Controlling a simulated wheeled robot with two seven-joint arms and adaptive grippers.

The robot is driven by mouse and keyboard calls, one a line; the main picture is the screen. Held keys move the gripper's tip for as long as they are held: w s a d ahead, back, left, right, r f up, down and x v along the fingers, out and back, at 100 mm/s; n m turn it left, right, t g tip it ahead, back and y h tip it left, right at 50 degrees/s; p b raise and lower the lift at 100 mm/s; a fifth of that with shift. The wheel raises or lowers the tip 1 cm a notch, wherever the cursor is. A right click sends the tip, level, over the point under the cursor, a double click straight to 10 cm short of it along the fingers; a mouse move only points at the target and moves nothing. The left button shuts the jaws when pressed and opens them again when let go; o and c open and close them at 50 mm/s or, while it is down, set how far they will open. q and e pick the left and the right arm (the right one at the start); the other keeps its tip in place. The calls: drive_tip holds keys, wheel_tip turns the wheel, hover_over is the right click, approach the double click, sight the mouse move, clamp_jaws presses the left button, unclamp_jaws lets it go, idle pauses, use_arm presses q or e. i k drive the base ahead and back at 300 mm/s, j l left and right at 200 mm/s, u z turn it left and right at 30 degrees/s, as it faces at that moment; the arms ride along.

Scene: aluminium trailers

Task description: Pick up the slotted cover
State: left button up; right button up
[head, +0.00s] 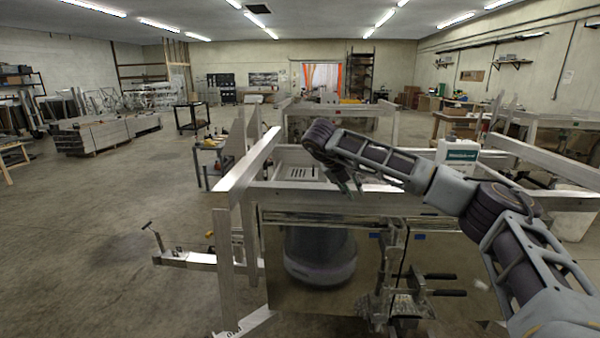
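The slotted cover (302,172) is a pale panel with a row of dark slots. It lies inside the aluminium trailer (360,198), behind the front rail. My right arm reaches in from the right over the trailer. My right gripper (351,186) hangs down to the right of the cover, apart from it in the picture. Its fingers are small and dark, partly hidden by the wrist, and their opening is unclear. My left gripper is out of view.
Trailer rails (248,170) rise on the left. The shiny front panel (310,285) reflects a dark round shape. Open concrete floor (100,220) lies to the left.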

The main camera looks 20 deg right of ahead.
sight(299, 174)
drive_tip(key=i, duration=1.5)
